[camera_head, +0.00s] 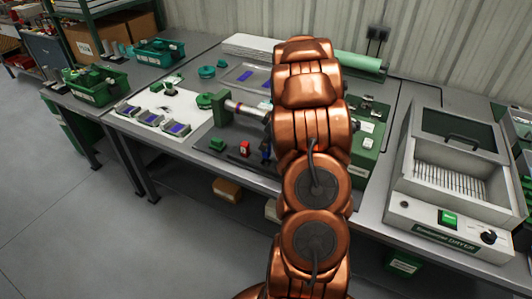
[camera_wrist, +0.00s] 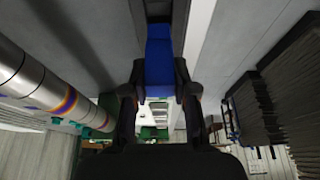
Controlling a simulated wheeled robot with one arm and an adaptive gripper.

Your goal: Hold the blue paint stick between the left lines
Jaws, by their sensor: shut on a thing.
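The blue paint stick (camera_wrist: 159,60) is upright in the wrist view, between the two black fingers of my gripper (camera_wrist: 160,78), which are shut on it. A metal cylinder (camera_wrist: 35,80) runs along the left of that view, apart from the stick. It has thin dark ring lines and a purple and orange band. In the head view the cylinder (camera_head: 246,111) lies sideways in a green holder (camera_head: 221,107) on the bench. My copper arm covers its right end and most of my gripper.
A workbench (camera_head: 190,60) carries small trays (camera_head: 176,128), green bins (camera_head: 95,90) and a small red item (camera_head: 244,148). A white-grey dryer (camera_head: 440,190) stands on the right. A green roll (camera_head: 358,62) lies at the back. Floor at left is clear.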

